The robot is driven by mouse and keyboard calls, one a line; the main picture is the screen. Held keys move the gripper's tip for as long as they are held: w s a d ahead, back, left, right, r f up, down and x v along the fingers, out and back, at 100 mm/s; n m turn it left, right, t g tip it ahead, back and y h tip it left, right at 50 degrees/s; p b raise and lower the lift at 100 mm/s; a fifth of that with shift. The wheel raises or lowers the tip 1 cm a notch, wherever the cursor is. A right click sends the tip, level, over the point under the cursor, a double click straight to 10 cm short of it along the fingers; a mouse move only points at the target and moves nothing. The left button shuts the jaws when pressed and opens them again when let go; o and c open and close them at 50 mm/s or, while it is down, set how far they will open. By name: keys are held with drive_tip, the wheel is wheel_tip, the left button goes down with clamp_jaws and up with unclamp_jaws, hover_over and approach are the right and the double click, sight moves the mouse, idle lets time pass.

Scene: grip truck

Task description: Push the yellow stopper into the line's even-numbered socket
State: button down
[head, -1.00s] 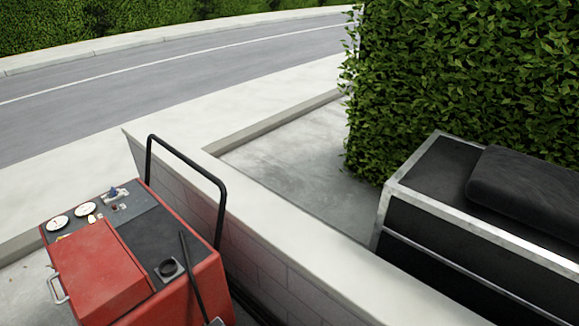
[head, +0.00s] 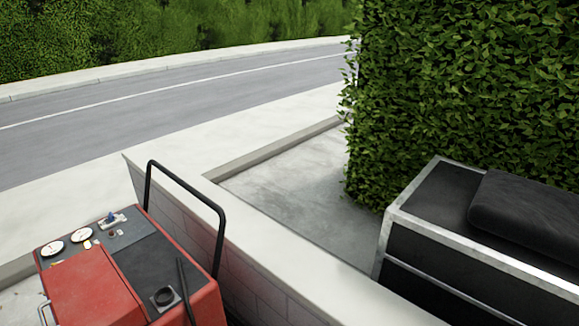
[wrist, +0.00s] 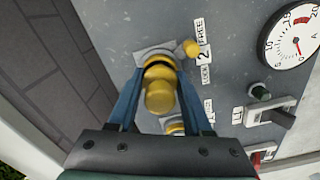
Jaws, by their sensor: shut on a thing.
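In the wrist view my gripper (wrist: 160,78) has its two blue fingers closed on a yellow stopper (wrist: 160,97) with a rounded end. The stopper stands at a socket with a pale square plate (wrist: 142,53) on the grey panel. A dark ring shows around it. The label beside this socket (wrist: 204,53) reads 2, with FREE and LOCK. How deep the stopper sits is hidden by its own body. A small yellow knob (wrist: 190,47) is beside the label. My gripper is not clearly seen in the head view.
The red cart (head: 95,285) stands by a low wall (head: 250,230).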

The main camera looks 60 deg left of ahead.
drive_tip(key=shift+c, duration=1.8)
unclamp_jaws()
drive_tip(key=shift+o, duration=0.6)
drive_tip(key=shift+w, duration=0.15)
drive_tip(key=shift+o, duration=1.2)
drive_tip(key=shift+r, duration=0.1)
drive_tip(key=shift+r+p, duration=2.4)
drive_tip(key=shift+p, duration=0.2)
